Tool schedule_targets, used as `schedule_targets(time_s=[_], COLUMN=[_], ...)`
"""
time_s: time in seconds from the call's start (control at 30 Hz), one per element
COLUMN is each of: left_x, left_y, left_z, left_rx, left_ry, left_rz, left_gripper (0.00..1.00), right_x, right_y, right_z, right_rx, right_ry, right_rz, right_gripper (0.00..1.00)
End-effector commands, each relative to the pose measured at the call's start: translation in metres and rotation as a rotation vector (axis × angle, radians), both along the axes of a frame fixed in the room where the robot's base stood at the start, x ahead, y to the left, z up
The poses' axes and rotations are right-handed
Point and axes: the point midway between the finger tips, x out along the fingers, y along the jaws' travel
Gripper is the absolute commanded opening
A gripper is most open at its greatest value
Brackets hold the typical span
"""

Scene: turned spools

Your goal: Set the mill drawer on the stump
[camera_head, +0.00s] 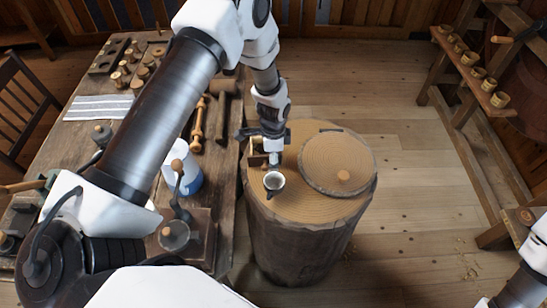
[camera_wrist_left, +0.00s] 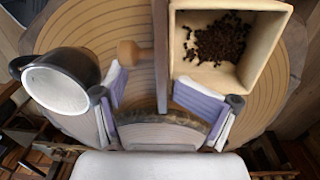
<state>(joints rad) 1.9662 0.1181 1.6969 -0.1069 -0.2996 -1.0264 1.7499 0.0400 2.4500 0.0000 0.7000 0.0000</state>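The mill drawer (camera_wrist_left: 222,50) is an open wooden box with dark coffee grounds and a round knob, seen in the left wrist view. It rests on the top of the stump (camera_head: 300,240), and in the head view it is mostly hidden by my left gripper (camera_head: 265,150). My left gripper (camera_wrist_left: 165,98) has its fingers apart, one on each side of the drawer's front panel, with visible gaps. The mill (camera_head: 175,232) with its crank stands on the bench at the left. My right gripper is out of view.
A dark mug (camera_head: 274,181) stands on the stump close beside the drawer. A round wooden lid (camera_head: 338,160) with a knob covers the stump's right part. The workbench (camera_head: 225,150) holds a blue-white pot (camera_head: 188,180), spools and tools. A spool shelf (camera_head: 470,65) stands far right.

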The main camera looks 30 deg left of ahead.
Motion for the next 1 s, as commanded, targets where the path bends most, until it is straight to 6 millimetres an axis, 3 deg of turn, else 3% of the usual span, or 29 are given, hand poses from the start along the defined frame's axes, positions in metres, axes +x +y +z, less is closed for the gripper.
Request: schedule_targets(time_s=[0.13,0.23,0.5,0.63,0.77,1.0], left_x=[0.0,0.001,0.004,0.004,0.003,0.003], left_y=[0.0,0.0,0.002,0.002,0.002,0.002], left_z=[0.009,0.019,0.089,0.113,0.124,0.125], left_rx=[-0.001,-0.001,0.0,0.0,0.0,0.0], left_ry=[0.001,-0.003,-0.005,-0.002,0.0,0.001], left_rz=[0.0,-0.001,-0.001,-0.001,0.0,0.0], left_gripper=[0.68,0.68,0.68,0.68,0.68,0.68], right_x=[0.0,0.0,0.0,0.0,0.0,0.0], right_y=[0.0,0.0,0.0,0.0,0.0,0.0], right_z=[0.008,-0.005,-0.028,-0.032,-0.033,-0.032], right_rx=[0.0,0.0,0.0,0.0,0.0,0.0], right_ry=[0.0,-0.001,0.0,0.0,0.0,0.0], right_rz=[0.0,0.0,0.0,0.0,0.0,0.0], right_gripper=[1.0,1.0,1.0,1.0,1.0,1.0])
